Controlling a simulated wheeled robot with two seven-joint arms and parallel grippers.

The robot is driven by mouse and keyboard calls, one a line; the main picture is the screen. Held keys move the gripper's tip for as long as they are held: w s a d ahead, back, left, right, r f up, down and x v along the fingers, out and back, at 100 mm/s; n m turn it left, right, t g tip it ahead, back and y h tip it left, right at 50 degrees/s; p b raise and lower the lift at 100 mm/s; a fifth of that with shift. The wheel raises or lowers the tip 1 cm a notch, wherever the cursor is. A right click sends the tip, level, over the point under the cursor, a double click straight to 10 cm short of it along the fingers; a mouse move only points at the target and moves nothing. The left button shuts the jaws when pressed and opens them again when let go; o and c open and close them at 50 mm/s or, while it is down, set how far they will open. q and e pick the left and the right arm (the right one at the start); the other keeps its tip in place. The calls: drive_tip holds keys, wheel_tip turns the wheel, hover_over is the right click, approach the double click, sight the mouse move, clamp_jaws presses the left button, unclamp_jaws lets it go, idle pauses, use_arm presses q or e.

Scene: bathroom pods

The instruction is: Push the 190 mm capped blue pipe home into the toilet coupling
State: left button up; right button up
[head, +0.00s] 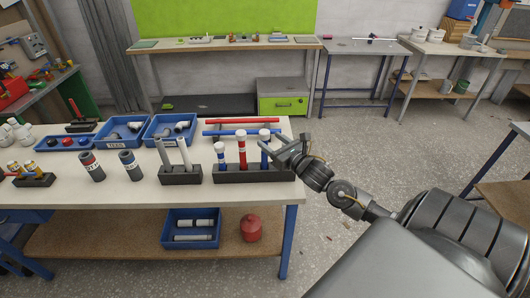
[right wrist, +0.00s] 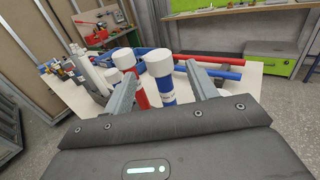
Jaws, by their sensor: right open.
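A black rack (head: 240,174) on the workbench holds three upright white-capped pipes: a short blue pipe (head: 221,155), a tall red pipe (head: 242,150) and a blue pipe (head: 264,154) at the right end. My right gripper (head: 274,149) is open at the right-end blue pipe. In the right wrist view this blue pipe (right wrist: 161,90) stands between the two open fingers (right wrist: 162,92), with its white cap towards the camera. I cannot read which pipe is 190 mm. I cannot make out a toilet coupling. My left gripper is not in view.
A red pipe (head: 242,121) and a blue pipe (head: 228,133) lie behind the rack. Floor is open right of the bench.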

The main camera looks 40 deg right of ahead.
sight(268, 138)
drive_tip(key=w+p, duration=0.2)
drive_tip(key=w, duration=0.2)
drive_tip(key=shift+r, duration=0.1)
drive_tip(key=shift+w, duration=0.4)
drive_tip(key=shift+s, duration=0.1)
clamp_jaws()
